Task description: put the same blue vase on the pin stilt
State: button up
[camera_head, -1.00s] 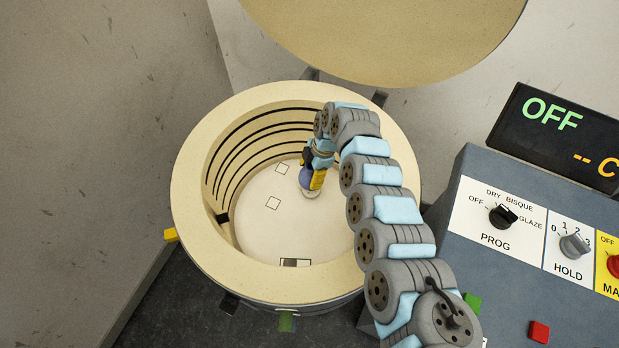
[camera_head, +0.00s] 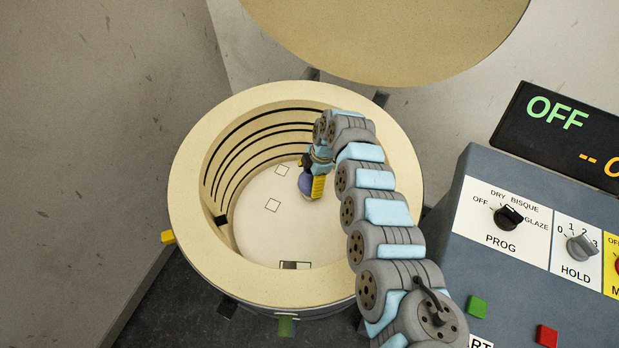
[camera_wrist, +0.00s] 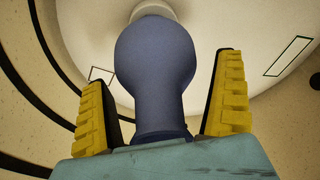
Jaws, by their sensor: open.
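The blue vase (camera_wrist: 155,62) has a round body and a narrower neck. In the wrist view it sits between the two yellow-padded fingers of my gripper (camera_wrist: 163,72), with a visible gap on each side. My gripper is open around it. Beyond the vase's far end a pale round piece (camera_wrist: 152,9) shows against the kiln floor; I cannot tell its exact form or whether it is the pin stilt. In the head view the vase (camera_head: 305,184) is inside the kiln, partly hidden by my gripper (camera_head: 312,187).
The round kiln (camera_head: 190,235) has a thick cream rim, dark wall grooves and square marks on its pale floor (camera_head: 262,232). Its lid (camera_head: 390,35) is raised behind. A control panel (camera_head: 500,213) stands at the right, under a display (camera_head: 560,125) reading OFF. The left floor area is clear.

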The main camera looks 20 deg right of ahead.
jog(key=shift+r, duration=0.1)
jog(key=p+v, duration=0.3)
jog(key=v, duration=0.8)
jog(key=shift+r, duration=0.4)
jog(key=shift+d+p, duration=0.1)
jog(key=shift+p, duration=0.2)
